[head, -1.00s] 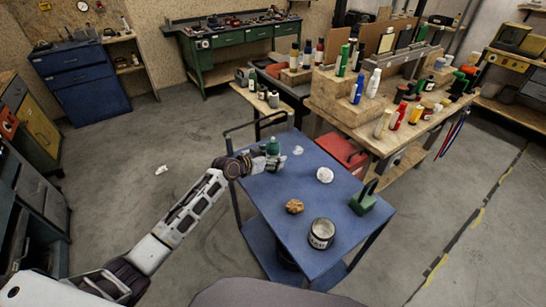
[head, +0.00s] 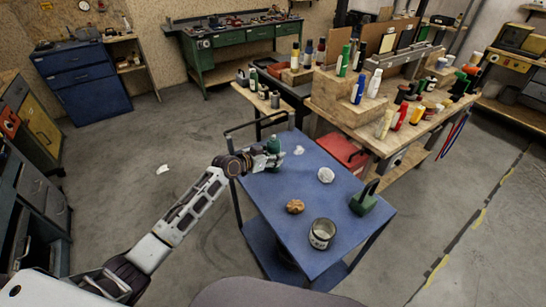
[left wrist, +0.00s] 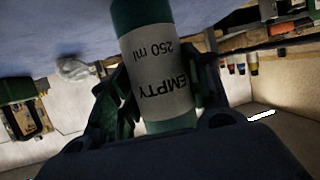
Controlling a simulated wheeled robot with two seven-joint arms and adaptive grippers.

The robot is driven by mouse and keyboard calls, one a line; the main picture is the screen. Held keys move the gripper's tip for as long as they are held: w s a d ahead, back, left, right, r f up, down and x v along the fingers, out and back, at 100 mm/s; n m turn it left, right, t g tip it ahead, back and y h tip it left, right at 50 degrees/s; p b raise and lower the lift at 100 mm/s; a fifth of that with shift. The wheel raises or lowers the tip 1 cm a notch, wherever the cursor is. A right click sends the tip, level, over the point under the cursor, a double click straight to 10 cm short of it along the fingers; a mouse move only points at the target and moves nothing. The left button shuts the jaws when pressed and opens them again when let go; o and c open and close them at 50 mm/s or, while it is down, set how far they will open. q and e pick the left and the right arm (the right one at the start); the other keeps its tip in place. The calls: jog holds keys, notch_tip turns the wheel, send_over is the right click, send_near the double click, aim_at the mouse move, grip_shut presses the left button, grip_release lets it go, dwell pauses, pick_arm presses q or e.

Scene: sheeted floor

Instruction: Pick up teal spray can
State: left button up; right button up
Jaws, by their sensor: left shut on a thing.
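The teal spray can (head: 274,144) is at the far left part of the blue cart top (head: 290,186). In the left wrist view the can (left wrist: 160,75) has a white label reading "EMPTY 250 ml" and appears upside down. My left gripper (head: 268,156) reaches in from the left and is shut on the can, with its fingers (left wrist: 155,105) on both sides of it. Whether the can's base touches the cart top is hard to tell. My right gripper is not in view.
The cart also carries white crumpled pieces (head: 325,175), a brown lump (head: 295,206), an open tin (head: 321,234) and a green object with a handle (head: 363,200). A wooden bench (head: 370,128) with many bottles stands behind right. Floor at left is mostly clear.

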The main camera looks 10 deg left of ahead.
aim_at(273, 136)
pick_arm(q)
notch_tip(273, 136, up, 9)
jog(key=shift+r, duration=0.15)
dwell(0.4)
